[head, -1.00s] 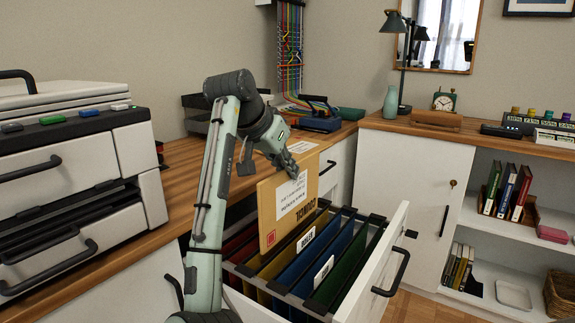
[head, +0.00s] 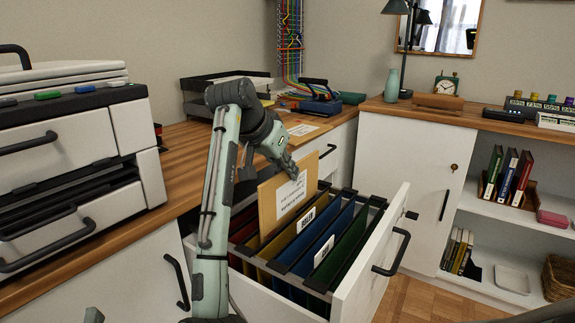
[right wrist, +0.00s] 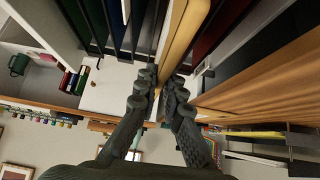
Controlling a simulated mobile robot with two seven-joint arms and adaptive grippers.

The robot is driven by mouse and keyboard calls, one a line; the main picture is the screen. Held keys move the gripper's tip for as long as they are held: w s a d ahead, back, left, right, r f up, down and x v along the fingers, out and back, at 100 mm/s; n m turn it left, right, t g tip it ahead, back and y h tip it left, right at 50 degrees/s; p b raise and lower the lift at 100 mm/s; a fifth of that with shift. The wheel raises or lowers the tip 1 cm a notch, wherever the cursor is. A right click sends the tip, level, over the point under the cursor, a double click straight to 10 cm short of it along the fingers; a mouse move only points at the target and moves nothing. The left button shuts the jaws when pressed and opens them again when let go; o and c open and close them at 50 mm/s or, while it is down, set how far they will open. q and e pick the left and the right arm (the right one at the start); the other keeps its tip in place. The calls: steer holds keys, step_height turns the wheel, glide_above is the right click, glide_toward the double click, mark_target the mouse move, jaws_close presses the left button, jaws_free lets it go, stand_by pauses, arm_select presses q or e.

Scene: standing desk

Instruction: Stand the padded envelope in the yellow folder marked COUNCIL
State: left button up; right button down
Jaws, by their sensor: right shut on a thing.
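The tan padded envelope (head: 288,203) stands nearly upright over the open file drawer, with a white label on its face. My right gripper (head: 291,170) is shut on its top edge. Its lower part is down among the hanging folders, hidden from the bottom up, apparently in the yellow folder (head: 263,272); the exact pocket is hard to tell. The COUNCIL marking cannot be read now. In the right wrist view the envelope (right wrist: 184,28) is pinched between the fingers (right wrist: 165,88). My left gripper is not in view.
The drawer (head: 372,262) also holds red, blue (head: 330,235) and green (head: 348,243) folders; some have white labels. A printer (head: 75,150) stands on the desk at left. A cabinet (head: 410,165) stands at right.

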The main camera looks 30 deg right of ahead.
mark_target(287, 207)
steer(key=shift+f, duration=0.85)
steer(key=shift+f+b, duration=0.8)
steer(key=shift+f, duration=1.2)
arm_select(q)
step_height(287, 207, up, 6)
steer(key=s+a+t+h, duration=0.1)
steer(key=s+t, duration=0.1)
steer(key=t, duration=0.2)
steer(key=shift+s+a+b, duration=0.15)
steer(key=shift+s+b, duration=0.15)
steer(key=shift+b, duration=0.15)
arm_select(e)
steer(key=shift+f, duration=1.85)
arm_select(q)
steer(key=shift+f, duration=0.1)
